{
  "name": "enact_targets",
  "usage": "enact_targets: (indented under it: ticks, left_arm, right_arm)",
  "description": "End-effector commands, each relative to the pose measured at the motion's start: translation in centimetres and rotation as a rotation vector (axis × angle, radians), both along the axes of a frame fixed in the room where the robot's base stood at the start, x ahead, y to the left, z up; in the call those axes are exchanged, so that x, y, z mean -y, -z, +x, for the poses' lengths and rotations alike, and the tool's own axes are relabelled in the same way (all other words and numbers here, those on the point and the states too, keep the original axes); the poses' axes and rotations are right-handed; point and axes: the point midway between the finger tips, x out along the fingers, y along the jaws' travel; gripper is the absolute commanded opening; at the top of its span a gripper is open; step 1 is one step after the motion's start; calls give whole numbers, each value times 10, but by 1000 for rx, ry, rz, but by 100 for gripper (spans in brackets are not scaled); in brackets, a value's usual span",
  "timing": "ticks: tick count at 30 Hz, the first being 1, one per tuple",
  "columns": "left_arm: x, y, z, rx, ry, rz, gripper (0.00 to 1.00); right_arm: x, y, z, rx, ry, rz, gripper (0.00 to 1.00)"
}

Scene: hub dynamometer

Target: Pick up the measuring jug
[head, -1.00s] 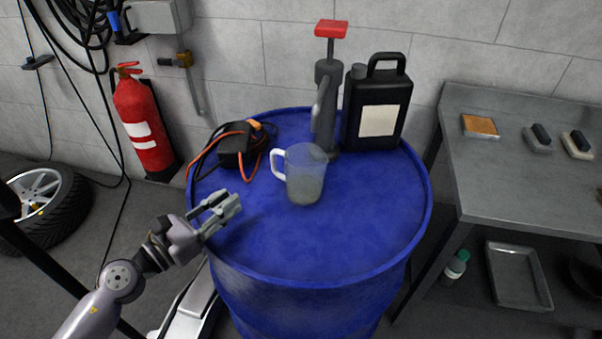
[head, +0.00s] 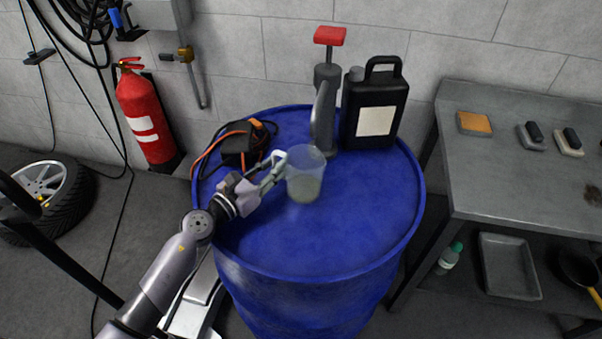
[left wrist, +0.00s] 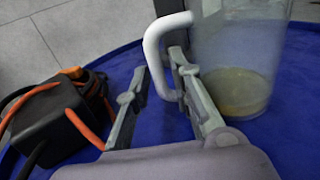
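The measuring jug (head: 306,178) is clear, with a white handle on its left side and murky liquid low inside. It stands upright on the blue drum's lid (head: 340,245). My left gripper (head: 272,170) is at the jug's handle side. In the left wrist view its two fingers (left wrist: 160,72) are apart, with the white handle (left wrist: 153,55) between their tips; the right finger lies between the handle and the jug's body (left wrist: 240,60). I cannot tell whether a finger touches the handle. My right gripper is in neither view.
A black charger with orange cables (head: 238,146) lies left of the jug, close to my left gripper. A grey pump with a red handle (head: 326,90) and a black canister (head: 376,108) stand behind. The drum lid's front and right are clear. A grey bench (head: 510,180) stands right.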

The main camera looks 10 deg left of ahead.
Motion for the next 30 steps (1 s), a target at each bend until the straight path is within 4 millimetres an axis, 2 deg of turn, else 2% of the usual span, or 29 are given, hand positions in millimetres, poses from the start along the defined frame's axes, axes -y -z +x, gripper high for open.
enact_targets:
  ticks: [9, 18, 30]
  left_arm:
    - [3, 1, 5, 0, 1, 1, 20]
    - [3, 1, 5, 0, 0, 1, 0]
    - [3, 0, 5, 0, 0, 1, 0]
  right_arm:
    - [3, -1, 0, 0, -2, -4, 40]
    - [3, -1, 0, 0, -1, -3, 40]
    - [1, -1, 0, 0, 1, -1, 40]
